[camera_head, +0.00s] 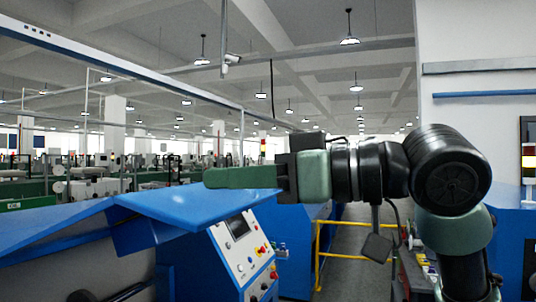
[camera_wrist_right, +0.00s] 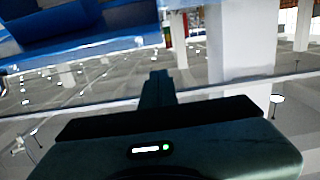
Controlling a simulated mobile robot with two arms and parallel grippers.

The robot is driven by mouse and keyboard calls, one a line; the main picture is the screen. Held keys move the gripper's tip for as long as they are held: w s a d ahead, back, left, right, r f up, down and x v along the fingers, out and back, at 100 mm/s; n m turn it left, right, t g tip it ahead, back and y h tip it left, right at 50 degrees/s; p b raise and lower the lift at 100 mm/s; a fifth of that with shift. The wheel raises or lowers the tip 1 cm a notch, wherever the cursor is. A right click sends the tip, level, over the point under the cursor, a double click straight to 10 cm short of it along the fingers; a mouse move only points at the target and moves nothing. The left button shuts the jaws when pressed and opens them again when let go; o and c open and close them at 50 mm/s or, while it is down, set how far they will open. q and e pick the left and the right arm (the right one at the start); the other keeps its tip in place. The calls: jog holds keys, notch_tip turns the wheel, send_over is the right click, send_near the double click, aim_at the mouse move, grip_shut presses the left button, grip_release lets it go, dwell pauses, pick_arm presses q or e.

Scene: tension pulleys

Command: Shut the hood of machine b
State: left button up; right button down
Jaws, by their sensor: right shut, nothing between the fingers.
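A blue hood (camera_head: 195,204) with a bent front panel is in the lower left of the head view. In the right wrist view the shut fingers (camera_wrist_right: 157,82) show below a blue surface (camera_wrist_right: 75,40). My left gripper is out of view.
A control panel (camera_head: 240,250) with a screen and buttons stands right of the hood. A yellow rail (camera_head: 318,252) and an aisle (camera_head: 345,268) lie behind my right arm. A white wall (camera_head: 475,145) stands at the right.

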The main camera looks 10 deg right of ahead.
aim_at(213, 211)
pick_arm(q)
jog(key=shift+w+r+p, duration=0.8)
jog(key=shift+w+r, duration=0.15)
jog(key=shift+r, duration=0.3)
pick_arm(e)
jog(key=f, duration=0.1)
jog(key=w+a+f, duration=0.1)
jog(key=a+f, duration=0.1)
jog(key=f, duration=0.1)
jog(key=shift+w, duration=0.2)
jog(key=shift+d+f, duration=0.1)
